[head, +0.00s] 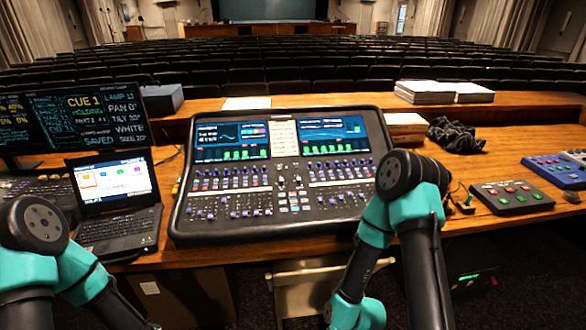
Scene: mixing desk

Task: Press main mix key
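The mixing desk (300,226) is a dark console on the wooden table in the middle of the head view. Two lit screens run along its top, with rows of faders and small keys below. A small block of keys (290,200) sits near its lower centre. Their labels are too small to read, so I cannot tell which is the main mix key. My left arm is at the lower left and my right arm rises in front of the desk's lower right corner. Neither gripper shows.
An open laptop (118,232) stands left of the desk, with monitors (95,118) behind it. A grey button box (512,198) and a blue one (556,172) lie to the right. Papers (425,92) and a dark cloth bundle (456,135) lie behind.

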